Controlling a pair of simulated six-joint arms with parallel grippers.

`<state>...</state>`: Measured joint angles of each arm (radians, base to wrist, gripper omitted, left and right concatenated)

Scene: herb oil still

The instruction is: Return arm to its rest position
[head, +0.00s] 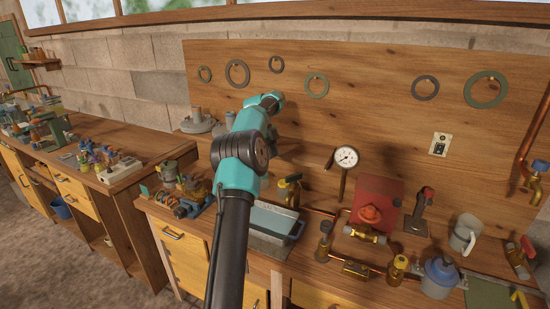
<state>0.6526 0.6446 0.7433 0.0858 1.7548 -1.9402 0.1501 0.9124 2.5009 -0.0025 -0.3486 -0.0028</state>
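My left arm (237,175), teal and black, rises from the bottom middle and reaches over the bench toward the wooden back board. Its far end, where my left gripper (272,101) is, points away from the camera in front of the board. The fingers are hidden or too small to make out, and I see nothing clearly held. My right arm and gripper are not in view.
A pressure gauge (346,157) stands nearby. A grey mug (465,234) and blue-lidded jar (439,277) stand right. Rings (237,73) hang on the board.

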